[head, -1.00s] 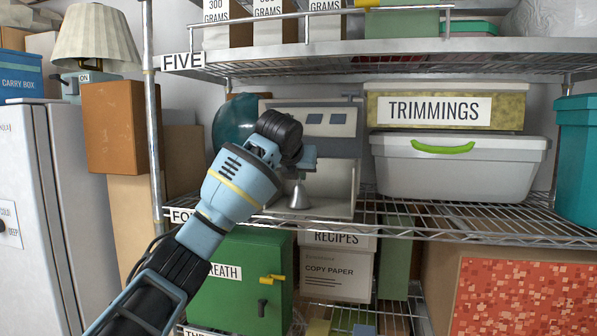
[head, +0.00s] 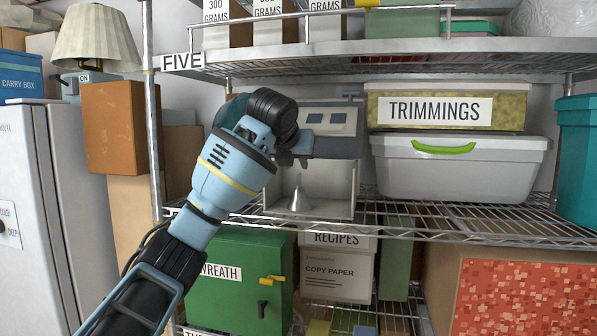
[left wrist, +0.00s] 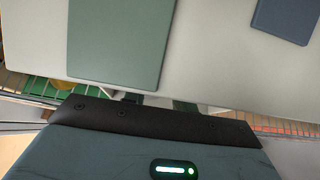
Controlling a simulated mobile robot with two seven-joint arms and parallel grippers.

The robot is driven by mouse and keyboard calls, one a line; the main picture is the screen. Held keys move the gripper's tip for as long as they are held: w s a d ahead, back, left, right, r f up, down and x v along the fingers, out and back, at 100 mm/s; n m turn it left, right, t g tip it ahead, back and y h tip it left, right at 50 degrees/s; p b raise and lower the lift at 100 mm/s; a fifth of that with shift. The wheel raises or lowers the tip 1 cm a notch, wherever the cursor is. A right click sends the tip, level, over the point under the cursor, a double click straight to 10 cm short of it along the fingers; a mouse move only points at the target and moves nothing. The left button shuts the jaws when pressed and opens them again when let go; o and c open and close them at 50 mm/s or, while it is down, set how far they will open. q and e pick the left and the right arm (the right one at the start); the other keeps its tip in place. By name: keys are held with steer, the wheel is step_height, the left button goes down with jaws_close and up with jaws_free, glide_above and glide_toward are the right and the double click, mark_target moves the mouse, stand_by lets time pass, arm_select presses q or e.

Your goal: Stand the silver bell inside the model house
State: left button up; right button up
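The silver bell (head: 299,196) stands upright on the floor of the model house's open lower compartment, near its front, in the head view. The model house (head: 338,147) is grey and white with two dark windows above the opening. My left gripper (head: 303,161) is above the bell, in front of the house, apart from the bell and empty. In the left wrist view its two fingertips (left wrist: 158,101) show with a gap between them, below a pale wall with green and blue panels. The bell is not visible there. My right gripper is not in view.
The house stands on a wire shelf (head: 455,222) beside a lidded white bin (head: 455,178) with a TRIMMINGS box (head: 445,90) on top. A metal post (head: 152,120) is at the left. Another shelf (head: 400,57) runs above. A green WREATH box (head: 235,300) is below.

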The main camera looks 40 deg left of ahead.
arm_select(q)
steer(key=v, duration=0.7)
steer(key=shift+r, duration=0.1)
